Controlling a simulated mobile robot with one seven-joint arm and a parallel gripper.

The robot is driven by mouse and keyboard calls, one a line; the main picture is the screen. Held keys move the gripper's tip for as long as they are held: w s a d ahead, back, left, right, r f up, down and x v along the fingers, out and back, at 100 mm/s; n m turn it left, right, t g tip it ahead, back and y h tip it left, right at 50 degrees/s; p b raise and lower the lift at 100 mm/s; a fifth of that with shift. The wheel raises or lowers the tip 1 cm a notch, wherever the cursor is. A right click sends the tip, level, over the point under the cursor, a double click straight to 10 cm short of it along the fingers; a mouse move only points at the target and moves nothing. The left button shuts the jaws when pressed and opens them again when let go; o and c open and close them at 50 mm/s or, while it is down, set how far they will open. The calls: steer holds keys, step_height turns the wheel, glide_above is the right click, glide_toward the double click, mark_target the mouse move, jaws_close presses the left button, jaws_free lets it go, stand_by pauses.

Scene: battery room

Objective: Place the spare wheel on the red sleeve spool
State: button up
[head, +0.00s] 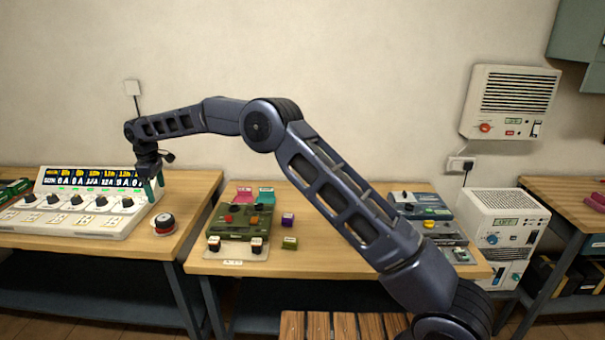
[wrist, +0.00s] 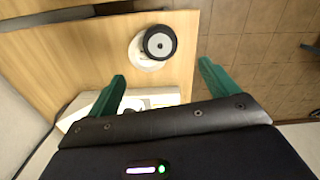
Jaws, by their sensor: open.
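A black wheel with a pale hub (wrist: 160,43) rests on a white round base (wrist: 143,57) near the table edge. In the head view the wheel (head: 163,222) shows some red and stands at the right end of the white meter panel. My gripper (head: 154,186) is open and empty, above the panel's right end. In the wrist view its green fingers (wrist: 161,70) are spread apart, with the wheel beyond their tips. I cannot tell which thing is the red sleeve spool; small red parts (head: 228,218) show on a green unit on the middle table.
The white meter panel (head: 75,215) fills much of the left table. The green unit (head: 235,232) stands on the middle table, with small purple (head: 288,219) and olive (head: 290,243) blocks beside it. Grey devices (head: 431,230) stand to the right. A gap separates the left and middle tables.

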steer(key=w+d+r+m+t, duration=0.15)
steer(key=w+d+r, duration=0.25)
steer(key=d+r, duration=0.45)
steer(key=w+d+r+m+g, duration=0.15)
steer(key=w+d+r, duration=0.3)
steer(key=d, duration=0.65)
steer(key=s+d+r+m+t, duration=0.1)
steer(key=s+d+r+m, duration=0.2)
steer(key=d, duration=0.9)
steer(key=d+r+m+t, duration=0.15)
steer(key=d+r, duration=0.35)
steer(key=d, duration=0.7)
steer(key=s+d+r+m, duration=0.2)
steer(key=d+r+m, duration=0.15)
steer(key=d, duration=0.95)
steer(key=s+d+m, duration=0.3)
steer(key=s+d, duration=0.4)
steer(key=d, duration=0.5)
steer(key=s+d+f+m+t, duration=0.1)
steer(key=s+d+f+m, duration=0.2)
steer(key=s+d, duration=0.3)
steer(key=s+d+f+m+t, duration=0.1)
steer(key=s+d+f, duration=0.5)
steer(key=s, duration=0.6)
steer(key=shift+d+m, duration=0.75)
steer(key=shift+m, duration=0.15)
